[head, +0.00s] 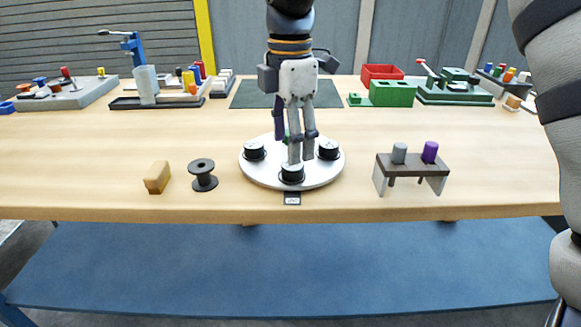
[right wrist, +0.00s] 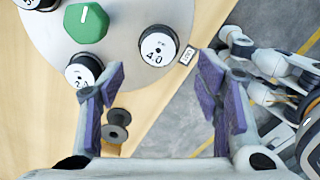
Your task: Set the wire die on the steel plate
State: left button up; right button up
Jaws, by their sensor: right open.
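A round pale steel plate (head: 260,175) near the table's front edge bears several black cylinders with white tops. In the right wrist view one top is marked 4.0 (right wrist: 156,47); another cylinder (right wrist: 83,72) carries a partly covered number. I cannot tell which of these is the wire die. A green hexagonal knob (right wrist: 87,22) with a white mark sits at the plate's middle. My right gripper (head: 301,150) is open and empty, pointing down above the plate, its fingers apart in the right wrist view (right wrist: 160,75). My left gripper is not clearly visible; pale jointed parts of mine show there at right.
A black spool (head: 203,175) and a wooden block (head: 157,177) stand left of the plate. A small stand (head: 413,162) with a grey and a purple peg is at right. A small label (head: 292,198) is at the front edge. Other fixtures line the back.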

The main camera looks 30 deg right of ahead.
aim_at(293, 170)
jog(key=f, duration=0.4)
jog(key=shift+d+f, duration=0.3)
jog(key=shift+d, duration=0.1)
jog(key=shift+f, duration=0.45)
grip_shut()
jog(key=shift+r, duration=0.1)
